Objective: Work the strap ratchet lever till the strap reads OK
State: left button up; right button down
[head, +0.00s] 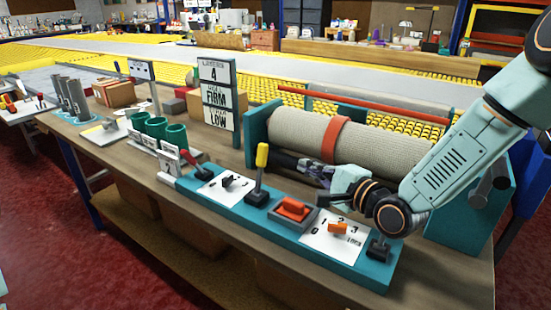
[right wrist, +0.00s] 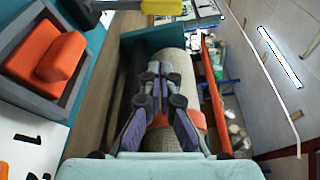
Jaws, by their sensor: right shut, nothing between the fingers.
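A rolled beige rug (head: 385,148) lies in a teal cradle with an orange strap (head: 335,138) around it. A sign (head: 216,95) behind the panel shows 4, FIRM and, on the bottom plate, LOW. A yellow-handled lever (head: 262,158) stands upright on the teal panel; its yellow handle (right wrist: 162,6) shows at the top of the right wrist view. A red-handled lever (head: 187,158) stands at the panel's left end. Which one is the strap ratchet lever is not labelled legibly. My right gripper (head: 274,160) is shut and empty, between the yellow lever and the roll; its fingers (right wrist: 154,72) partly cover the strap.
The teal panel (head: 235,210) also carries an orange rocker in a grey box (head: 295,209), an orange numbered dial (head: 338,229) and a black stub lever (head: 378,248). Green cups (head: 155,128) stand left of the sign. A red bar (head: 350,98) runs behind the roll.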

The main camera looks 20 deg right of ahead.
aim_at(262, 155)
jog(key=w+a+b, duration=0.2)
jog(key=w+a, duration=0.3)
jog(key=w, duration=0.1)
jog(key=shift+a+b, duration=0.3)
jog(key=shift+a, duration=0.1)
jog(key=shift+w, duration=0.15)
jog(key=shift+r, duration=0.1)
